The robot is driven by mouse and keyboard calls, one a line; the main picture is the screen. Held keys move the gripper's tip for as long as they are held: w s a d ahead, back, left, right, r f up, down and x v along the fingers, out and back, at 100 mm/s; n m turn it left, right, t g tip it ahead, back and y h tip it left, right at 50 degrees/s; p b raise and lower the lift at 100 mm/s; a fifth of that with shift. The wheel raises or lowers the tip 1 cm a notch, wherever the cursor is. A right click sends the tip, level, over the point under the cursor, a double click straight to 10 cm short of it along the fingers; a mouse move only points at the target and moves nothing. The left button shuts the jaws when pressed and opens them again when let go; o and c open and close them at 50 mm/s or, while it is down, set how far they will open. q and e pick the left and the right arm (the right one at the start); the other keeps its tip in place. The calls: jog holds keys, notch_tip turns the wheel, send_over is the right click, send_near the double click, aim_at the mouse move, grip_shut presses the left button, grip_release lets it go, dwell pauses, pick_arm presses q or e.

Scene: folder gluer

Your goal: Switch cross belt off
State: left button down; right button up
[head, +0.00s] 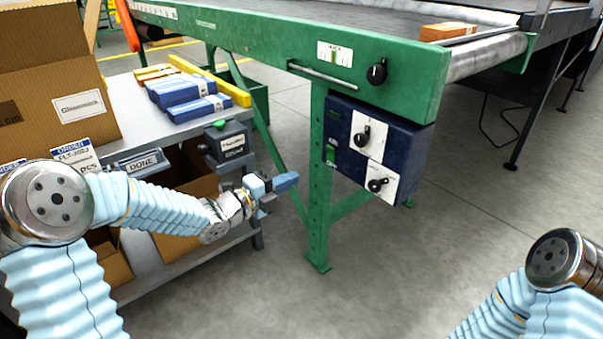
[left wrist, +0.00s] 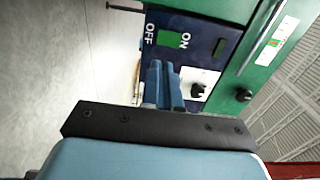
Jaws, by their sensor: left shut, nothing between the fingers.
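A dark blue control box (head: 379,148) hangs on the green conveyor frame. Its front has two black knobs (head: 362,136) on white plates. A small green switch (head: 331,151) is at its left edge. The left wrist view shows the green switch (left wrist: 180,25) on the blue face between the words OFF and ON. I cannot tell which way it is set. My left gripper (head: 287,182) is shut and empty, left of and below the box, apparently apart from it. Its closed fingers (left wrist: 163,84) point toward the box in the left wrist view. My right gripper is out of view.
Another black knob (head: 377,72) is on the green conveyor beam (head: 300,45). A green leg (head: 319,190) stands beside my left gripper. A grey cart (head: 150,118) with boxes, blue packs (head: 188,92) and a small dark button box (head: 227,142) is at left.

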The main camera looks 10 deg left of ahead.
pick_arm(q)
jog(key=shift+v, duration=1.65)
jog(key=shift+f, duration=0.15)
jog(key=s+d+f+n+g+y, duration=0.2)
jog(key=s+f+n, duration=0.1)
jog(key=f+n, duration=0.55)
jog(key=s+d+f+n+g+y, duration=0.1)
jog(key=s+f+n+g+y, duration=0.25)
jog(key=f, duration=0.75)
jog(key=s+d+f+n+g, duration=0.2)
jog(key=s+f+n, duration=0.2)
jog(key=f+n, duration=0.5)
jog(key=s+d+f+n+g+y, duration=0.1)
jog(key=s+f+n+g, duration=0.4)
jog(key=s+f, duration=0.6)
jog(key=s+r+n+p, duration=0.1)
jog(key=s+r+p, duration=0.3)
jog(key=r+p, duration=0.8)
jog(key=shift+d+r+g+p, duration=0.35)
jog(key=shift+d+r+g, duration=0.1)
jog(key=shift+r, duration=0.2)
